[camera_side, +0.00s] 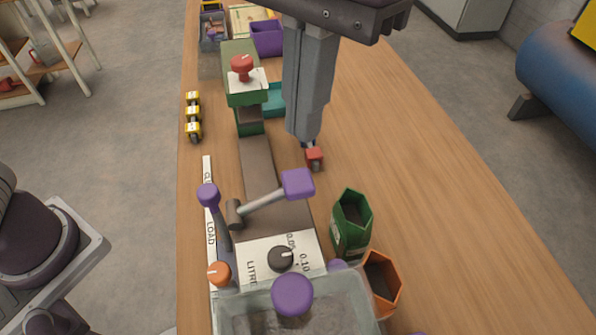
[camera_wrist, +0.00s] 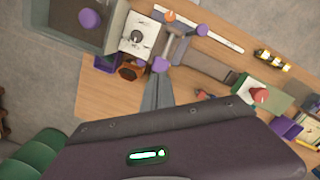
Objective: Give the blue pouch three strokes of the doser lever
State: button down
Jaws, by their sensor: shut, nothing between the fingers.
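I see no blue pouch in either view. A green pouch (camera_side: 352,232) stands open-topped beside the dosing machine, with dark contents. An orange pouch (camera_side: 383,283) stands nearer the camera, partly behind the clear hopper (camera_side: 240,300). A grey lever with a purple block handle (camera_side: 298,184) slants up to the right across the machine; the handle shows in the wrist view (camera_wrist: 160,64). A second lever with a round purple knob (camera_side: 208,195) stands to its left. Which is the doser lever, I cannot tell. My gripper (camera_side: 308,138) is shut and empty, beyond the purple block and apart from it.
A small red item (camera_side: 315,155) is just below my fingertips. A green press with a red knob (camera_side: 242,75) stands at the far end. Small yellow-black items (camera_side: 193,115) lie left; a purple bin (camera_side: 267,38) is behind. The table's right side is clear.

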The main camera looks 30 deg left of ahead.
jog(key=shift+s+f, duration=0.15)
jog(key=shift+f, duration=1.2)
jog(key=shift+s+f, duration=0.1)
jog(key=shift+f, duration=1.25)
notch_tip(320, 180, down, 3)
jog(key=shift+f, duration=0.15)
jog(key=w, duration=0.1)
jog(key=w+r, duration=0.1)
jog(key=w, duration=0.1)
jog(key=shift+d+r, duration=0.1)
jog(key=shift+d, duration=0.1)
notch_tip(320, 180, up, 7)
send_over(299, 178)
jog(key=w, duration=0.4)
jog(key=shift+s+d, duration=0.1)
jog(key=shift+d, duration=0.2)
